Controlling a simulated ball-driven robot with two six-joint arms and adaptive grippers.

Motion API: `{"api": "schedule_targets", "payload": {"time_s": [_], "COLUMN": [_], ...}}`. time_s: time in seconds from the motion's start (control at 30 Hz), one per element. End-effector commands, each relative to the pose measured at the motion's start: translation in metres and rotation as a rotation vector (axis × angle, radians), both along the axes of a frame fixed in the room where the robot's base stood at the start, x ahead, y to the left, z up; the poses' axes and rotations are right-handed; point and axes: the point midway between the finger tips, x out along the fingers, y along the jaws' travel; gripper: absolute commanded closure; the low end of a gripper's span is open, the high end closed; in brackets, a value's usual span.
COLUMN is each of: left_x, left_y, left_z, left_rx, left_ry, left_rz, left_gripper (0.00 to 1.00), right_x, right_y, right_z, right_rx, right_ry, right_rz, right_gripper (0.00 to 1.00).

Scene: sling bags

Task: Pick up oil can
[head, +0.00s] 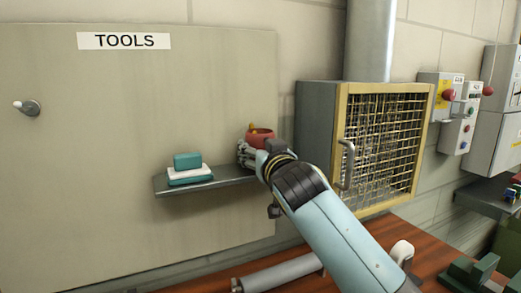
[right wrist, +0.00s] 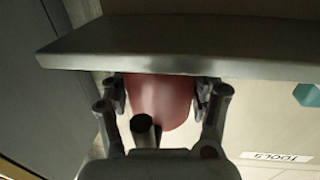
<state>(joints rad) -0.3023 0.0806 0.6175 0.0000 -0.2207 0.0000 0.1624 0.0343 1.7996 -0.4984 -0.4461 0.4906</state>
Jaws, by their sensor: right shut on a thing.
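The red oil can (head: 261,134) is at the right end of the small grey wall shelf (head: 222,184), partly hidden behind my right gripper (head: 250,155). In the right wrist view, which appears upside down, the can's red body (right wrist: 158,98) lies between the two fingers of my right gripper (right wrist: 160,92), which are shut on its sides. The can looks to be against or very near the shelf edge (right wrist: 190,55). I cannot tell whether it is lifted off the shelf. My left gripper is not in view.
A teal and white stack (head: 188,168) sits on the shelf left of the can. A grey panel with a TOOLS sign (head: 124,41) is behind. A caged heater box (head: 385,140) with a handle stands close on the right. A wooden bench (head: 430,250) is below.

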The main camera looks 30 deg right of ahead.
Motion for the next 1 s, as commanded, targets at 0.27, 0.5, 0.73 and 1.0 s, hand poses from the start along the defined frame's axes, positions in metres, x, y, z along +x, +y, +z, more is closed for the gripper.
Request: {"api": "schedule_targets", "payload": {"time_s": [0.27, 0.5, 0.73, 1.0], "left_x": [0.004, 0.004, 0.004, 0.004], "left_y": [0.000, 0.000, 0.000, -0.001], "left_z": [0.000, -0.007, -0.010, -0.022], "left_rx": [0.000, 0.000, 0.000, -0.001], "left_ry": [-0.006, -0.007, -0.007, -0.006], "left_rz": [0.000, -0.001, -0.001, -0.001], "left_gripper": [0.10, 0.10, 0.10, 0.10], "right_x": [0.000, -0.004, -0.004, -0.033], "right_y": [0.000, 0.000, 0.000, 0.002], "right_z": [0.001, 0.008, 0.046, 0.068], "right_rx": [0.000, 0.000, 0.000, 0.000], "right_ry": [-0.002, -0.005, -0.009, -0.001], "right_rz": [0.000, -0.001, -0.001, -0.001], "right_gripper": [0.81, 0.81, 0.81, 0.81]}}
